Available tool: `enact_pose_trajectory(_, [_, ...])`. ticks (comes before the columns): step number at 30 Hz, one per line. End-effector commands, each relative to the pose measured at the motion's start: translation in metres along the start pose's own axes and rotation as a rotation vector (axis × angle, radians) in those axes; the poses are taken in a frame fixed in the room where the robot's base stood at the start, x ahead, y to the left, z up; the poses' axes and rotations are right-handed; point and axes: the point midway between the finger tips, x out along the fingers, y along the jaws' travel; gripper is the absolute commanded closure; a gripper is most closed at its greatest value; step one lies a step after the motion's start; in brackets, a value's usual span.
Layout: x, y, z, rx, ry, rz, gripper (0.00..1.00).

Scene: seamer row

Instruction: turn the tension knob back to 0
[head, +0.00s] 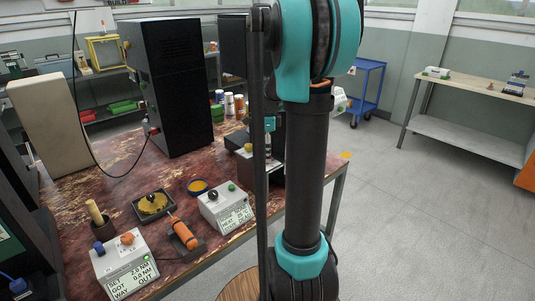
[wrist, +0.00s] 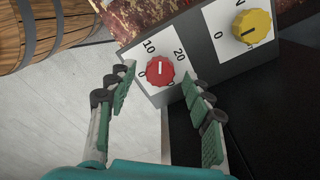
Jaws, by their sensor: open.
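In the wrist view a red knob (wrist: 160,72) sits on a white dial plate marked 0, 10 and 20. One more mark is partly hidden by my right finger. A short pale line on the knob points up the picture, between 10 and 20. My gripper (wrist: 157,86) is open, with one finger on each side of the red knob; I cannot tell whether either touches it. A yellow knob (wrist: 252,26) with a dark line sits on a second white plate up and to the right. No name is readable on either dial. In the head view my arm hides much of this area.
In the head view a reddish worktable (head: 90,180) carries a tall black cabinet (head: 170,85), grey boxes with displays (head: 225,208) and an orange-handled tool (head: 183,232). A wooden barrel (wrist: 40,30) stands left in the wrist view. The floor at right (head: 430,220) is clear.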

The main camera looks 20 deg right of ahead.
Motion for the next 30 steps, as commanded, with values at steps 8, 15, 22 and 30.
enact_pose_trajectory(8, [0.0086, 0.0000, 0.0000, 0.000, 0.000, 0.000, 0.49])
enact_pose_trajectory(15, [0.0082, 0.0000, 0.0000, 0.000, 0.000, 0.000, 0.61])
enact_pose_trajectory(22, [0.0081, 0.0000, 0.0000, 0.000, 0.000, 0.000, 0.90])
enact_pose_trajectory(30, [0.0080, -0.0001, 0.0000, -0.012, 0.000, 0.000, 0.98])
